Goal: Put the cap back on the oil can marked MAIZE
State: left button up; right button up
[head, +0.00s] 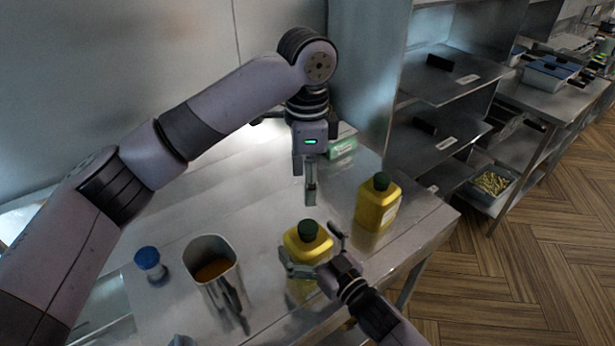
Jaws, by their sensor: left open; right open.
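A yellow oil can (295,246) stands upright at the front middle of the steel table, with a dark green cap (308,230) at its top. A second yellow can (370,212) stands upright behind it to the right, also with a dark green cap (381,181). I cannot read MAIZE on either can. My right gripper (311,248) is open, its fingers at either side of the front can; I cannot tell whether they touch it. My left gripper (304,182) is open and empty, pointing down above and behind the front can's cap.
A metal container (208,248) with orange contents stands left of the front can, and a blue-topped container (147,258) stands farther left. A green-and-white box (343,147) lies behind my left gripper. Shelving (452,85) stands right of the table (270,200).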

jog(key=v, duration=1.2)
dwell(0.3)
